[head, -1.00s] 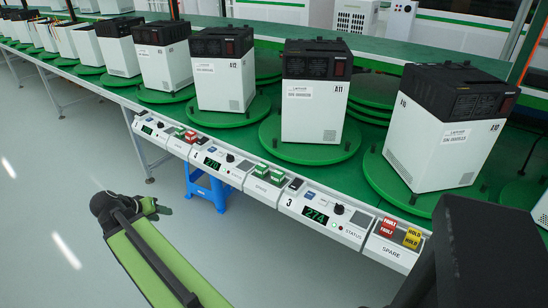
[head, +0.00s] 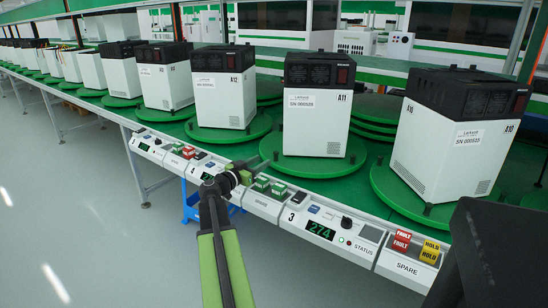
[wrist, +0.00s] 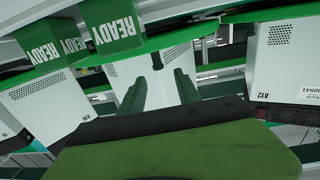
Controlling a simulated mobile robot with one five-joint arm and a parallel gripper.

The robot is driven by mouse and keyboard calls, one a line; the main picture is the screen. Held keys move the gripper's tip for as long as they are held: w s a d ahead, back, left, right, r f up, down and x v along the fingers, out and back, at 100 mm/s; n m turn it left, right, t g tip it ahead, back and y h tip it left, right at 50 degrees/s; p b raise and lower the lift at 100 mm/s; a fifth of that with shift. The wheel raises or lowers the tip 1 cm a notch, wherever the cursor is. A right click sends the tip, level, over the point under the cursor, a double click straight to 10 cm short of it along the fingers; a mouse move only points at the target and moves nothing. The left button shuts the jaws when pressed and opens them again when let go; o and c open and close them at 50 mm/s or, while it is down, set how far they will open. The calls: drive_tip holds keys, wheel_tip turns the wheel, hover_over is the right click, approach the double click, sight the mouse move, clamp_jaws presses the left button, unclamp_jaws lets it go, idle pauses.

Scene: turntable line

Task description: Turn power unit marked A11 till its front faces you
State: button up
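Power unit A11 (head: 315,120) is a white box with a black top, upright on a round green turntable (head: 345,167). Its labelled face, with an SN sticker and "A11", points toward the front of the line, slightly angled. My gripper (head: 256,164) is at the front edge, left of A11's turntable and above the control panels, apart from the unit. In the wrist view, two green fingers (wrist: 160,90) stand apart with nothing gripped. A white unit shows beyond them. Panel 3's display (head: 320,231) reads 274.
Unit A12 (head: 220,100) stands left and A10 (head: 445,150) right, each on its own turntable. Green READY blocks (wrist: 115,27) appear close in the wrist view. Red FAULT (head: 401,241) and yellow HOLD (head: 430,250) blocks sit on the right panel. Floor at front left is clear.

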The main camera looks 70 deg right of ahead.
sight(275, 152)
drive_tip(key=x, duration=0.9)
drive_tip(key=shift+s+d, duration=0.1)
drive_tip(key=shift+d, duration=0.15)
clamp_jaws()
idle(0.9)
